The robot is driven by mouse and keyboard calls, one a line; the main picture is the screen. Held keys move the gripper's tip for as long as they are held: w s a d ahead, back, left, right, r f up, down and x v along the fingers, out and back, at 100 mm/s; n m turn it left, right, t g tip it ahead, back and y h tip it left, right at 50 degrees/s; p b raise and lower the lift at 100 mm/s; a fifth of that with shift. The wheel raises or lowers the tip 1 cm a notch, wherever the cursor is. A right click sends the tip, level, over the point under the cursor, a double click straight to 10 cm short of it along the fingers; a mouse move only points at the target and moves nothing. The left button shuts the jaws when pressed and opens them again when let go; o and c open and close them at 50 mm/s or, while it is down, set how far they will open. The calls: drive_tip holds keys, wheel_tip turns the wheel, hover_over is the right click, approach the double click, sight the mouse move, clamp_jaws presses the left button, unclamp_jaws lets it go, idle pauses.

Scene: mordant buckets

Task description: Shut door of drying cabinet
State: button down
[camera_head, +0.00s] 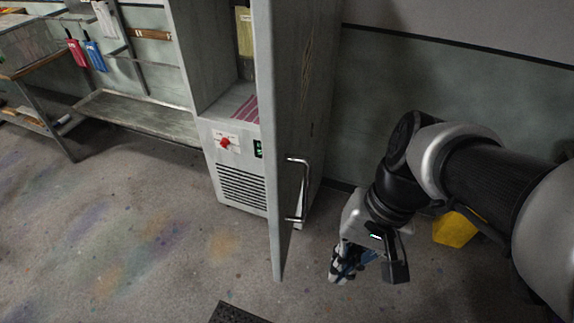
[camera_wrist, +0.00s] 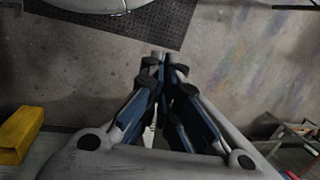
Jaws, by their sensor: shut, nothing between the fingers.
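The drying cabinet (camera_head: 239,170) is a tall grey unit with a red knob, a small green display and a vent grille low on its front. Its door (camera_head: 285,100) stands open, swung out towards the camera and seen nearly edge-on. The door's metal bar handle (camera_head: 305,190) is on the face turned to the right. My gripper (camera_head: 338,277) is to the right of the door and lower than the handle in the picture, apart from both. In the wrist view my gripper (camera_wrist: 162,60) has its fingertips together and holds nothing. The door does not clearly show in the wrist view.
A yellow object (camera_head: 454,229) is on the floor behind my arm by the wall; it also shows in the wrist view (camera_wrist: 20,133). A dark mat (camera_head: 237,313) lies at the front. A metal rack (camera_head: 140,118) stands left of the cabinet. Open floor lies left of the door.

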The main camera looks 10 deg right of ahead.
wheel_tip(320, 180, down, 2)
drive_tip(key=w+m+g+y, duration=0.2)
drive_tip(key=m+y, duration=0.3)
drive_tip(key=m+t+y+p, duration=0.1)
drive_tip(key=m+t+y, duration=0.8)
drive_tip(key=m, duration=0.3)
approach(283, 215)
drive_tip(key=x, duration=0.2)
drive_tip(key=b+x, duration=0.1)
drive_tip(key=x, duration=0.1)
drive_tip(key=b+x, duration=0.1)
drive_tip(key=x, duration=0.1)
drive_tip(key=shift+s+a+r, duration=0.15)
drive_tip(key=shift+r, duration=0.15)
drive_tip(key=shift+a, duration=0.35)
